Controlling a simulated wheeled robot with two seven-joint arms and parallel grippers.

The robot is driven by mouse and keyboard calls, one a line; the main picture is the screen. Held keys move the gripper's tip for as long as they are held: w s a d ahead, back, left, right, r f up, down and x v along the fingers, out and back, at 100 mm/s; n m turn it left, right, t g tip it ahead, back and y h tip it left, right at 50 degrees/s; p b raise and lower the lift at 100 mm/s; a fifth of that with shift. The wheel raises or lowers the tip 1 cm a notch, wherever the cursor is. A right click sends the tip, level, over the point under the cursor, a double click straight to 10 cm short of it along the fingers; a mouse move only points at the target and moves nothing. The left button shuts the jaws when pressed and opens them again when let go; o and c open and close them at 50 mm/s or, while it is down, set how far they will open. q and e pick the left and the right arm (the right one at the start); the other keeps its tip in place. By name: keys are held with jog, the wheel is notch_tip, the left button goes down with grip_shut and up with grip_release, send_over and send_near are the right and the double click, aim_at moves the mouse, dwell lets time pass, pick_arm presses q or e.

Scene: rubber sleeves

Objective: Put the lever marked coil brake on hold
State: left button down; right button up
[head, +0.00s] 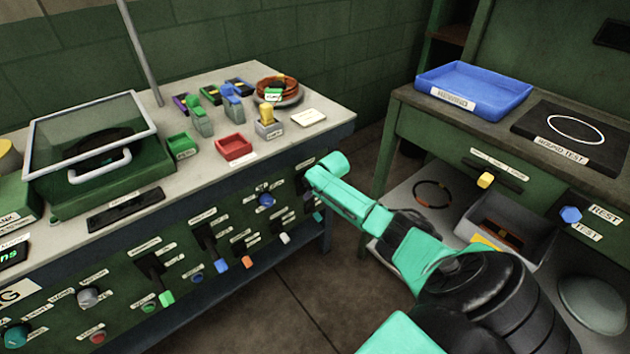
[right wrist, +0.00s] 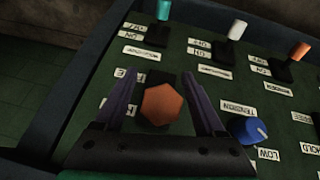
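A lever with an orange-brown hexagonal knob (right wrist: 161,104) shows in the right wrist view on a dark plate, end on. One of the small labels beside it seems to read FREE (right wrist: 126,74); I cannot read the name coil brake. My right gripper (right wrist: 163,108) is open, with its two purple fingers on either side of the knob and gaps visible between. In the head view my right gripper (head: 312,180) reaches the right end of the green panel (head: 120,270) and hides that lever. My left gripper is out of view.
Close by are a blue tension knob (right wrist: 250,130) and teal (right wrist: 163,9), white (right wrist: 237,29) and orange (right wrist: 300,49) switches. The bench top (head: 315,95) above holds a red tray (head: 234,147). A second bench with a blue tray (head: 474,89) stands right.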

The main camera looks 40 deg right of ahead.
jog(key=shift+r, duration=0.25)
jog(key=p+v, duration=0.4)
jog(key=v, duration=1)
jog(key=shift+s, duration=0.1)
